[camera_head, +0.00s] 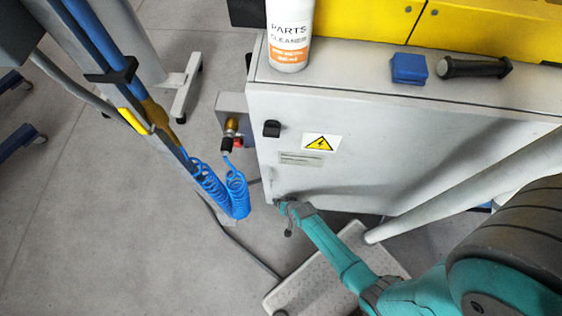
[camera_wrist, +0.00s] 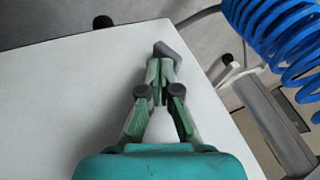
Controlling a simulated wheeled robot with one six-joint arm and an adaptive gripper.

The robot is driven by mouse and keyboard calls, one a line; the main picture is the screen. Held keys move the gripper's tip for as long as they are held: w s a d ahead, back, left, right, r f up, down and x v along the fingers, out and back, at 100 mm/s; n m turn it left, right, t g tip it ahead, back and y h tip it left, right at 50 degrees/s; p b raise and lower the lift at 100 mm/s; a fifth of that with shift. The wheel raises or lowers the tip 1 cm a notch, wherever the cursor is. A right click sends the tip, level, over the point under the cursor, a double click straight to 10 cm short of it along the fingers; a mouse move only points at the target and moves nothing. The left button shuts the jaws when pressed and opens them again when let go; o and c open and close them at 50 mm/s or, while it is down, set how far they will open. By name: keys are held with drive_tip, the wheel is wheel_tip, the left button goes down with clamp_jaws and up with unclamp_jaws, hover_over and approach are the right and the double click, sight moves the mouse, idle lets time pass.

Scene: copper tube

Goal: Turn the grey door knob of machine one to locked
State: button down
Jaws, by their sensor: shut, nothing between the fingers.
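The grey door knob (camera_wrist: 172,54) shows in the wrist view as a short grey bar, tilted, just beyond my fingertips. It sits near the edge of the white cabinet door (camera_head: 345,165). My gripper (camera_wrist: 160,72) is shut with nothing held, its tips close to the knob; I cannot tell whether they touch it. In the head view my gripper (camera_head: 286,207) is at the lower left corner of the door, and the knob there is small and mostly hidden by it.
A blue coiled hose (camera_head: 236,190) hangs left of the cabinet, near a fitting with a red part (camera_head: 238,142). A grey step plate (camera_head: 310,285) lies below.

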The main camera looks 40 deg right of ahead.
sight(274, 204)
drive_tip(key=shift+w+a+r+n+g+h, duration=0.15)
drive_tip(key=shift+w+a+n+g+h, duration=0.25)
drive_tip(key=shift+g+h, duration=0.55)
idle(1.2)
drive_tip(key=shift+w+a+r+g+h, duration=0.1)
drive_tip(key=shift+w+a+g+h, duration=0.2)
drive_tip(key=shift+g+h, duration=0.35)
drive_tip(key=shift+w+a+n+g+h, duration=0.15)
drive_tip(key=shift+w+a+g+h, duration=0.05)
drive_tip(key=shift+g+h, duration=0.35)
drive_tip(key=shift+w+a+n+g+h, duration=0.15)
drive_tip(key=shift+w+a+g+h, duration=0.05)
drive_tip(key=shift+g+h, duration=0.3)
drive_tip(key=shift+w+a, duration=0.3)
drive_tip(key=shift+w+a+f, duration=0.2)
drive_tip(key=shift+f, duration=0.05)
drive_tip(key=shift+w+a+f, duration=0.2)
idle(0.4)
drive_tip(key=shift+r, duration=0.1)
idle(0.4)
